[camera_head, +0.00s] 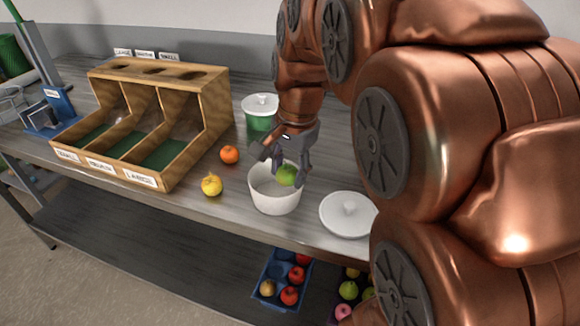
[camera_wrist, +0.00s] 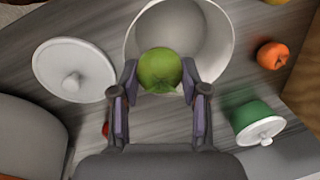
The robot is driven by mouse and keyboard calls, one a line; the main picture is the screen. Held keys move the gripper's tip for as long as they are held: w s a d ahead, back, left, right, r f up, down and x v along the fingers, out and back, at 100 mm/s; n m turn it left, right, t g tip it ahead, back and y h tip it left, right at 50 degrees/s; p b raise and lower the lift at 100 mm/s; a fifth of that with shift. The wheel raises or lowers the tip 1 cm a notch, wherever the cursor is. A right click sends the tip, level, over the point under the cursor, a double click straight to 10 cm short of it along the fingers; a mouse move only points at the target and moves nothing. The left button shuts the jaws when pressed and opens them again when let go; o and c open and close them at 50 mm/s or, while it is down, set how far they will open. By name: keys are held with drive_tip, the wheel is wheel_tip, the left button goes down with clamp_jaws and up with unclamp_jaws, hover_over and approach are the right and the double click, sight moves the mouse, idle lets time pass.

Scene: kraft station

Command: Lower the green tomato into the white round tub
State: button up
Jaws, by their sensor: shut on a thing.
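The green tomato (camera_head: 288,174) is between the fingers of my gripper (camera_head: 284,160), which is shut on it. It also shows in the wrist view (camera_wrist: 160,70), with a fingertip on either side. The white round tub (camera_head: 275,200) stands open on the table below the gripper. In the head view the tomato overlaps the tub's opening toward its right side; how deep it sits is hard to tell. In the wrist view the tomato covers the near rim of the tub (camera_wrist: 215,40).
A white lid (camera_head: 348,215) lies right of the tub. A green lidded pot (camera_head: 260,115) stands behind it. An orange fruit (camera_head: 229,155) and a yellow fruit (camera_head: 211,185) lie to the left, near a wooden sorting box (camera_head: 215,110). Fruit trays (camera_head: 270,270) sit on the lower shelf.

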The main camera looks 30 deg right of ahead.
sight(294, 171)
drive_tip(key=shift+s+a+f, duration=0.1)
drive_tip(key=shift+f, duration=0.25)
drive_tip(key=o, duration=0.8)
drive_tip(key=shift+c, duration=0.2)
drive_tip(key=o, duration=0.4)
drive_tip(key=shift+r, duration=0.1)
drive_tip(key=r, duration=1)
drive_tip(key=shift+s+d+r, duration=0.3)
drive_tip(key=shift+s+r, duration=0.05)
drive_tip(key=shift+s, duration=0.05)
drive_tip(key=shift+s+r, duration=0.15)
drive_tip(key=shift+r, duration=0.45)
